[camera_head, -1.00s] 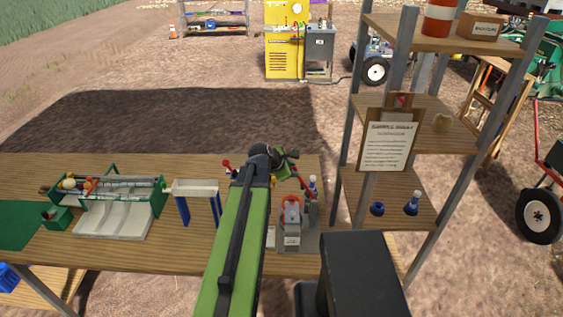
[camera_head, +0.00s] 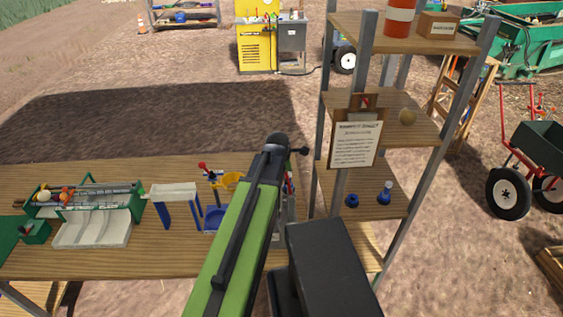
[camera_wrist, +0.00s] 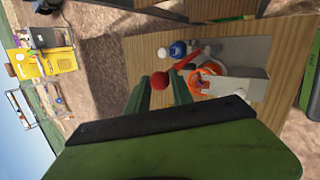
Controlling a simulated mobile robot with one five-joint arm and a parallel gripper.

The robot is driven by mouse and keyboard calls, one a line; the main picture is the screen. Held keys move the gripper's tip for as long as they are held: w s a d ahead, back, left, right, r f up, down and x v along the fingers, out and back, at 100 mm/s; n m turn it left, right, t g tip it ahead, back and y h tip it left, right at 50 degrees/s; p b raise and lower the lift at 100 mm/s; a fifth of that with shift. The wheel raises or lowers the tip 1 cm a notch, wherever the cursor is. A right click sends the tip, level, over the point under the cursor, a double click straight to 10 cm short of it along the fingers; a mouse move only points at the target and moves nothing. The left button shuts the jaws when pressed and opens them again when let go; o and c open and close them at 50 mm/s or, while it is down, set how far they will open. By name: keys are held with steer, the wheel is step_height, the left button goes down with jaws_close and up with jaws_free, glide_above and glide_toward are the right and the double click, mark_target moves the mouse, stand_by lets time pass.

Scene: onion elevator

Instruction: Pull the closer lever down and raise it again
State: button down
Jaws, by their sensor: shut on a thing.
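The closer (camera_wrist: 235,86) shows in the wrist view as a grey-white stand with an orange ring. Its red lever (camera_wrist: 185,61) ends in a round red knob (camera_wrist: 159,80). My gripper (camera_wrist: 160,86) has its two green fingers on either side of this knob and is shut on it. A small bottle with a blue part (camera_wrist: 178,49) stands beside the lever. In the head view my green arm covers my fingers and most of the closer; only a sliver of red and grey (camera_head: 289,187) shows past the arm.
A wooden shelf rack (camera_head: 392,203) stands just right of my arm, with a clipboard sheet (camera_head: 355,144) on its front post.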

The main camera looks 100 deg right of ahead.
steer(key=shift+s+a+f, duration=0.1)
steer(key=c, duration=1.1)
jaws_free()
steer(key=shift+s, duration=0.15)
steer(key=shift+r+p, duration=0.35)
steer(key=shift+p, duration=0.1)
steer(key=p+v, duration=0.9)
steer(key=v, duration=0.2)
steer(key=shift+w+a, duration=0.2)
